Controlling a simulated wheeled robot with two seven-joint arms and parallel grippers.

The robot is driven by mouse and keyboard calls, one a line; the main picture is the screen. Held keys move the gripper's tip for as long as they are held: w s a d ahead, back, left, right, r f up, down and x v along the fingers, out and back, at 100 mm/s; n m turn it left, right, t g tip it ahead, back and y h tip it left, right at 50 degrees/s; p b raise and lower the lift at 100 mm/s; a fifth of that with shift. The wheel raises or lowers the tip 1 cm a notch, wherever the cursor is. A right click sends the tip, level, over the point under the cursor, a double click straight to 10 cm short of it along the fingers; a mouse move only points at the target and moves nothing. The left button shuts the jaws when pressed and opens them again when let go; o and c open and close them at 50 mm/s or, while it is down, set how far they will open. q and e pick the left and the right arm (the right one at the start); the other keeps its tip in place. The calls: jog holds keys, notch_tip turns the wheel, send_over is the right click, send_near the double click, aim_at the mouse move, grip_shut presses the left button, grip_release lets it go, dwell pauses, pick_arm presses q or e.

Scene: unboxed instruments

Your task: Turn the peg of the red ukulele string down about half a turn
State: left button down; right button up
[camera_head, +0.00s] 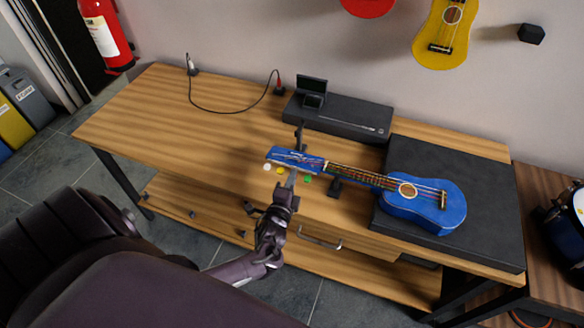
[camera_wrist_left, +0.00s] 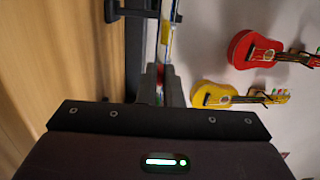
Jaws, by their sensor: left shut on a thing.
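The blue ukulele (camera_head: 430,208) lies with its body on a black mat and its neck and headstock (camera_head: 295,160) pointing left. White (camera_head: 267,167), yellow (camera_head: 280,171) and green (camera_head: 307,179) pegs show along the headstock's near edge. My left gripper (camera_head: 291,180) is at that edge between the yellow and green pegs, shut on the peg there. That peg, by its place the red one, is hidden by the fingers. In the left wrist view my fingers (camera_wrist_left: 160,78) reach to the headstock's edge; the peg between them cannot be made out. My right gripper is not in view.
A black stand (camera_head: 334,188) is under the neck. The black mat (camera_head: 490,190) covers the right of the wooden table (camera_head: 150,110). A black box (camera_head: 345,118) with a small screen stands behind, with a cable (camera_head: 215,110) beside it. The table's left part is clear.

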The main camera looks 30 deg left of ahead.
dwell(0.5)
pick_arm(q)
jog(key=c, duration=1.6)
grip_release()
jog(key=b+v, duration=0.1)
jog(key=v, duration=0.7)
jog(key=shift+w, duration=0.1)
